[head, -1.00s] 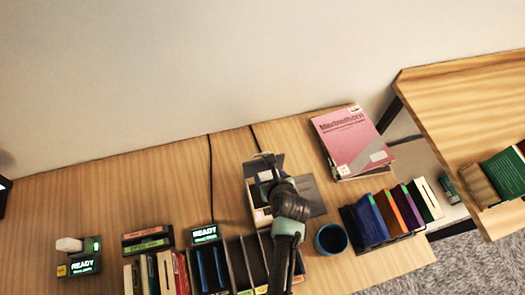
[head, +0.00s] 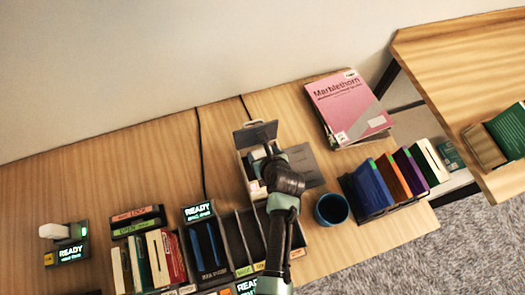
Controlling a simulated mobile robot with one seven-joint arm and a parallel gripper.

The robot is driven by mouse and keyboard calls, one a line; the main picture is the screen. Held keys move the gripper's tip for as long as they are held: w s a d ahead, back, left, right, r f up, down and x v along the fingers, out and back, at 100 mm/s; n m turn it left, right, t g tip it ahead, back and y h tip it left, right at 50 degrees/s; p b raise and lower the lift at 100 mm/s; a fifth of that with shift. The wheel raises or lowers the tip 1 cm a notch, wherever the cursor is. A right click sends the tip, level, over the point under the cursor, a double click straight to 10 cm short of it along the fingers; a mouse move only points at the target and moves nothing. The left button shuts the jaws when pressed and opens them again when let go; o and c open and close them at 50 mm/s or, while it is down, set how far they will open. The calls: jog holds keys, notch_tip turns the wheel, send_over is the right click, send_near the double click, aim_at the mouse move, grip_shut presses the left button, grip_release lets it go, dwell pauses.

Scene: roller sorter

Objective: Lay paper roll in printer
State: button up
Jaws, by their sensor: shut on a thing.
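The printer (head: 243,137) is an open box with a raised grey lid, standing toward the back of the desk in the head view. My gripper (head: 262,156) is over its opening, with the wrist and arm coming in from the front. The gripper is shut on a small pale thing, which I take to be the paper roll; the wrist and fingers mostly hide it. I cannot tell whether the roll touches the printer's inside.
A grey flat panel (head: 304,166) lies right of the printer. A blue cup (head: 331,209) and a rack of coloured books (head: 382,190) stand front right. A pink book (head: 347,107) lies behind. Dark dividers (head: 234,242) and READY displays (head: 198,212) stand front left.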

jog(key=shift+f+b, duration=1.9)
jog(key=shift+f, duration=1.15)
jog(key=o, duration=1.4)
jog(key=p+v, duration=0.1)
jog(key=v, duration=1.2)
